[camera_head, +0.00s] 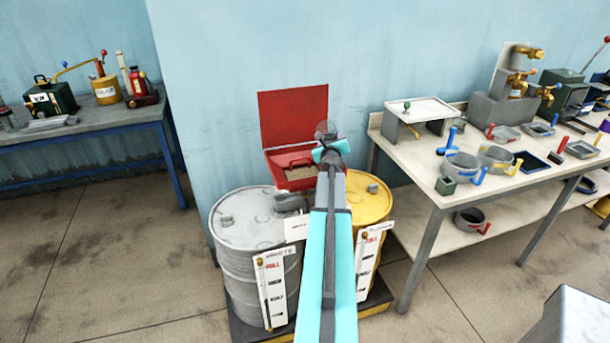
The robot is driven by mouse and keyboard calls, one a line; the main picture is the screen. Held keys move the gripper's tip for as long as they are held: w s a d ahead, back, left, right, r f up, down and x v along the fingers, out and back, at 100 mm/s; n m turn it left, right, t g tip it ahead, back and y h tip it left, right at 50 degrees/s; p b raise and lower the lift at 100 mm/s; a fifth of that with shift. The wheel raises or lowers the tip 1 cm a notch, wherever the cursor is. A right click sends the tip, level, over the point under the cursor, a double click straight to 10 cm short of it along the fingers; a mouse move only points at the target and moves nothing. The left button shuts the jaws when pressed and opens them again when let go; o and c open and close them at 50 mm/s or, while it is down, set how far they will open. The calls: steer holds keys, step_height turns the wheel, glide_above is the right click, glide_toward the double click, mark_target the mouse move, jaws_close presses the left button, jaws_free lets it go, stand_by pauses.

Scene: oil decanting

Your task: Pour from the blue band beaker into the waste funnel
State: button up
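My gripper (326,130) is in the middle, at the end of my turquoise arm, in front of the open red box. It is small and seen from behind, and I cannot tell whether its fingers are open or hold anything. A grey beaker with blue handles (462,166) stands on the right table, well to the right of my gripper; it looks like the blue band beaker. Its contents are not clear. I cannot make out a waste funnel for certain; my arm hides part of the drum area.
A grey drum (245,235) and a yellow drum (367,200) stand below my arm, with gauge boards in front. A red box (293,108) has its lid up behind them. The right table (440,195) also holds a yellow-handled beaker (496,157), trays and a brass tap. Left floor is clear.

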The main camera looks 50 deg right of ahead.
steer(key=f+b, duration=0.1)
steer(key=b, duration=0.2)
steer(key=a+f+n+h+b, duration=0.1)
steer(key=b, duration=0.3)
steer(key=shift+w+a, duration=0.1)
steer(key=shift+w, duration=0.1)
steer(key=shift+r+n+t+b, duration=0.1)
steer(key=shift+n+t+b, duration=0.25)
steer(key=shift+b, duration=0.75)
steer(key=r+n+h+b, duration=0.1)
steer(key=b, duration=0.5)
steer(key=shift+w+a+r+n+b, duration=0.1)
steer(key=shift+n+b, duration=0.15)
steer(key=shift+b, duration=0.15)
steer(key=r+n+t+b, duration=0.1)
steer(key=b, duration=0.6)
steer(key=shift+r+h, duration=0.3)
steer(key=shift+r, duration=0.05)
steer(key=b, duration=0.5)
steer(key=shift+n, duration=0.4)
steer(key=t+b, duration=0.1)
steer(key=b, duration=0.5)
steer(key=shift+r+n+h, duration=0.2)
steer(key=shift+n+h, duration=0.1)
steer(key=shift+n, duration=0.1)
steer(key=shift+r+b, duration=0.5)
steer(key=shift+b, duration=0.8)
steer(key=n+b, duration=0.1)
steer(key=b, duration=0.1)
steer(key=shift+b, duration=0.4)
